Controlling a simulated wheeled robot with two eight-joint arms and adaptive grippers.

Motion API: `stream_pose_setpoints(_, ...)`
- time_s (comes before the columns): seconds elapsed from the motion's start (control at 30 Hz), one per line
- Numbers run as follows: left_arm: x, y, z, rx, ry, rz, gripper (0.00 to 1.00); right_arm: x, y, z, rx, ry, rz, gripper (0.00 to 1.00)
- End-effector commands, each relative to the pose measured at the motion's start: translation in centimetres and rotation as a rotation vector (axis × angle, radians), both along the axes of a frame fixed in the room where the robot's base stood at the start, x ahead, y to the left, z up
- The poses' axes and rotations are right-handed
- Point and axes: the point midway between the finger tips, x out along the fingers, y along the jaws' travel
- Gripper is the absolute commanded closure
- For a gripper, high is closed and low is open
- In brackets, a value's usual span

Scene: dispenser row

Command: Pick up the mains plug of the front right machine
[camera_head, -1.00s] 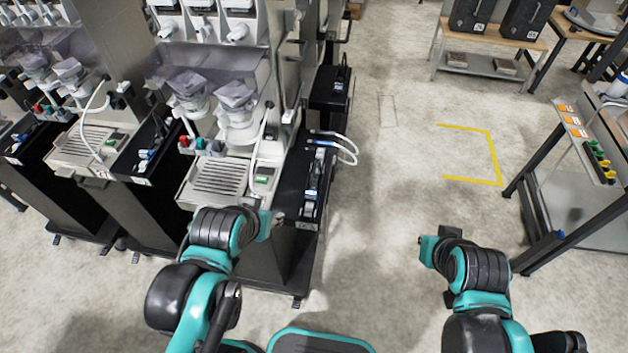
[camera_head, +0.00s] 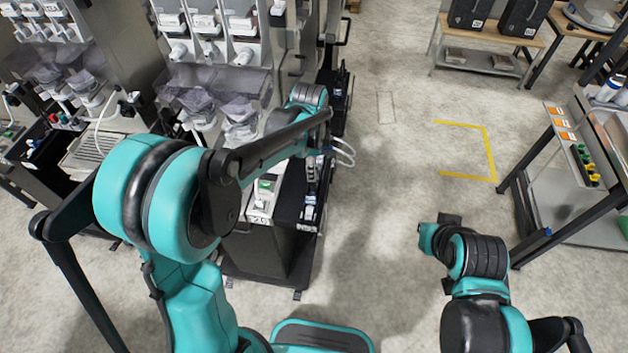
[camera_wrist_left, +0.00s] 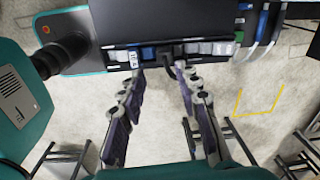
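The front right machine (camera_head: 233,85) stands behind my raised left arm, which hides much of its front. On the black side shelf (camera_head: 292,200) at its right lies a strip of plugs and sockets (camera_head: 309,205). In the left wrist view the strip (camera_wrist_left: 205,48) runs along the shelf edge, with blue, white and black pieces. A black plug-like piece (camera_wrist_left: 170,50) sits about in line with the finger gap. My left gripper (camera_wrist_left: 160,72) is open and empty, its fingertips close to the strip; contact is unclear. It also shows over the shelf in the head view (camera_head: 312,170). My right gripper (camera_head: 449,219) is far right, its fingers unclear.
White cables (camera_head: 344,152) loop out at the shelf's right side. More machines stand at left. A yellow floor marking (camera_head: 490,150) and open floor lie right of the shelf. A metal cart (camera_head: 560,190) stands at far right, a wooden table (camera_head: 490,40) at the back.

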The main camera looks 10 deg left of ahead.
Motion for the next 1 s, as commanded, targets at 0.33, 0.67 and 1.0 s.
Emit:
stream_pose_setpoints(0.33,1.3,-0.9,-3.1,0.012,0.054,-0.141,0.67,0.0,0.0,0.3,0.000,0.000,0.000,1.00)
stream_pose_setpoints(0.67,1.4,-0.3,-7.7,0.011,0.052,-0.137,0.67,0.0,0.0,-0.9,0.000,0.000,0.000,1.00)
stream_pose_setpoints(1.0,1.3,-0.4,-9.4,0.011,0.052,-0.137,0.67,0.0,0.0,-1.1,0.000,0.000,0.000,1.00)
